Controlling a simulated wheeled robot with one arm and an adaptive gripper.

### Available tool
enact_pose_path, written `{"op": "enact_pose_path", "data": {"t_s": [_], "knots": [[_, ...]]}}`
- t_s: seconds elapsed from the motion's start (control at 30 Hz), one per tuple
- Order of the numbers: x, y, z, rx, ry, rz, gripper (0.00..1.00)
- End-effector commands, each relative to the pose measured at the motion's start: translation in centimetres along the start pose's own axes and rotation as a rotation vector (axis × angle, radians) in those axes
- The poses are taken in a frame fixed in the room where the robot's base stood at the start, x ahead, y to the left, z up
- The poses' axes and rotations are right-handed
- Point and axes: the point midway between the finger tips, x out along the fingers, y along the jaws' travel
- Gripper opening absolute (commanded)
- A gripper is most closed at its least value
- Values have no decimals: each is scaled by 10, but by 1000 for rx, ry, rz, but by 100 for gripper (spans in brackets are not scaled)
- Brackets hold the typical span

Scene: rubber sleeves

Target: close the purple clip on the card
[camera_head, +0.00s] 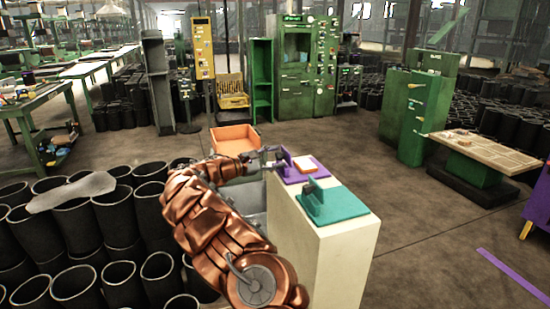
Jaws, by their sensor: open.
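The purple clip (287,160) is on top of a pale cabinet, with a raised plate standing at the left of a flat purple base (295,180). A small orange and white piece (306,164), perhaps the card, lies on the base to the right of the plate. My gripper (271,152) is open and just left of the raised plate; I cannot tell whether it touches it. My copper-coloured arm reaches up to it from the lower middle of the view.
A teal clip (315,201) of similar shape, plate raised, sits nearer on the same pale cabinet (322,245). An orange bin (234,140) is behind my gripper. Black rubber sleeves (120,215) crowd the left. The floor right of the cabinet is open.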

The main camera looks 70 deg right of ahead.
Motion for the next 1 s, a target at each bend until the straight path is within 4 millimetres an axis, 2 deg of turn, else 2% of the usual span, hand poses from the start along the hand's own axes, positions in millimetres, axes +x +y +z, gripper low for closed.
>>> {"op": "enact_pose_path", "data": {"t_s": [0.2,0.7,1.0], "knots": [[0,0,0,0,0,0,52],[0,0,0,0,0,0,0],[0,1,1,3,11,-9,0]]}}
